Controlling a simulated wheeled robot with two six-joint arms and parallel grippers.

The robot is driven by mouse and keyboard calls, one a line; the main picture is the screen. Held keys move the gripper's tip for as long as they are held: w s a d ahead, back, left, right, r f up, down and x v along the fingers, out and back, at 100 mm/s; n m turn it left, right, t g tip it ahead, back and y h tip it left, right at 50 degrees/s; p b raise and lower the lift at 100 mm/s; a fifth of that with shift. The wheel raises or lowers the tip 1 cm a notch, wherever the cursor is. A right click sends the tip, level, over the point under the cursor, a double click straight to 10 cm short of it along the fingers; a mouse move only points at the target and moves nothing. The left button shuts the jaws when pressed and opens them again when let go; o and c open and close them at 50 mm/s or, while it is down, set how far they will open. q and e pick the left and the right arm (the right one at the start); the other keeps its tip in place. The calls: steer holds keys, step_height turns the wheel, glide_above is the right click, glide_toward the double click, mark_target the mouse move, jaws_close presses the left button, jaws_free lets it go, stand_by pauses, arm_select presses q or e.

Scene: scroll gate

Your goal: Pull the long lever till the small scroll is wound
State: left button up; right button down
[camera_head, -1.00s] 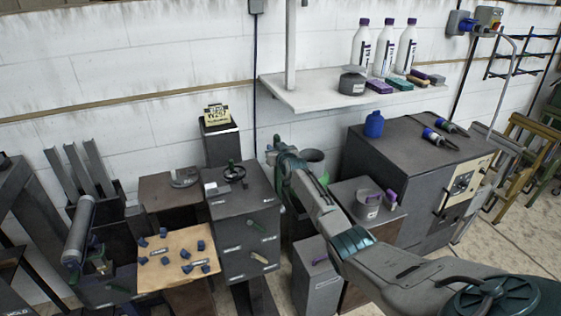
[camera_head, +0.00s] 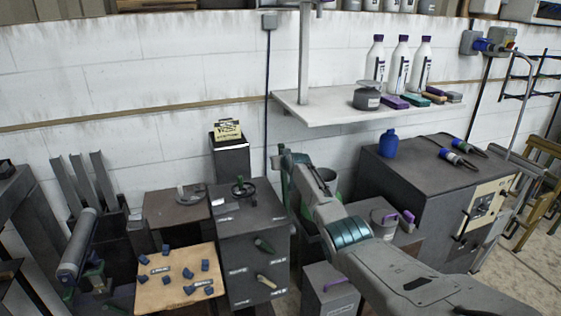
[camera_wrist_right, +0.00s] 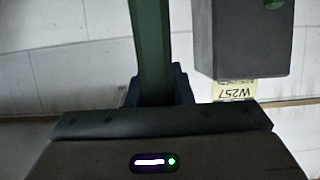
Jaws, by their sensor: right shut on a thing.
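In the right wrist view, my right gripper (camera_wrist_right: 155,92) is shut on a long dark-green bar (camera_wrist_right: 150,40), which looks like the lever. The bar runs out of the top of the picture. In the head view my right arm reaches from the lower right to the wall side of the cabinets, and its own links largely hide the gripper and bar. A yellow marked piece (camera_head: 228,130) stands on a dark box (camera_head: 231,160) left of the arm. It also shows upside down in the wrist view (camera_wrist_right: 236,91). I cannot tell which thing is the small scroll. My left gripper is not in view.
A dark cabinet (camera_head: 250,235) with a small wheel on top stands left of my arm. A board with blue pieces (camera_head: 178,292) lies beside it. A white shelf (camera_head: 325,112) with bottles and a large grey cabinet (camera_head: 432,185) are right of the arm.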

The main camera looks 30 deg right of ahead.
steer(key=shift+r, duration=0.1)
steer(key=c, duration=1.5)
jaws_free()
steer(key=shift+w, duration=0.1)
steer(key=shift+o, duration=1.1)
steer(key=shift+w+f, duration=0.15)
steer(key=shift+f, duration=0.1)
steer(key=shift+p+v, duration=0.45)
steer(key=shift+v, duration=0.55)
steer(key=v, duration=0.8)
steer(key=shift+s+b, duration=0.4)
steer(key=shift+b, duration=0.05)
steer(key=shift+r, duration=0.1)
